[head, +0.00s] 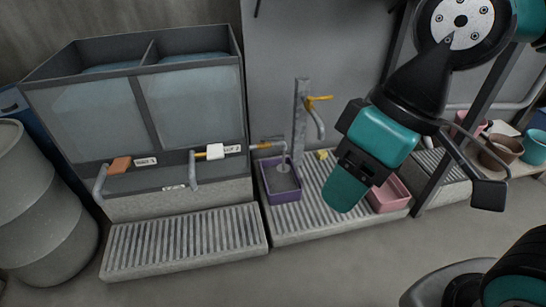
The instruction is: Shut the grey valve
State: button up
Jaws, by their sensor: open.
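I cannot tell for sure which fitting is the grey valve, as no plainly grey handle stands out. A grey post (300,112) carries a tap with a yellow lever (319,98) and a curved grey spout. A low tap with a yellow lever (264,146) sits over a purple bin (282,187). The tank has grey outlet pipes, one by an orange-brown block (120,165), one by a white block (215,151) with a yellow part. My gripper (416,195) is open and empty, to the right of these fittings, in front of the right-hand grate.
A two-part tank (95,115) holds liquid at the left, with a slatted grate (185,243) before it. A grey barrel (45,205) stands far left. A pink bin (389,194) sits behind my gripper. Pots (500,150) stand on a shelf at right. The front floor is clear.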

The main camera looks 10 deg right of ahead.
aim_at(273, 138)
jog(key=z, duration=0.05)
jog(key=i, duration=0.95)
jog(key=u, duration=0.05)
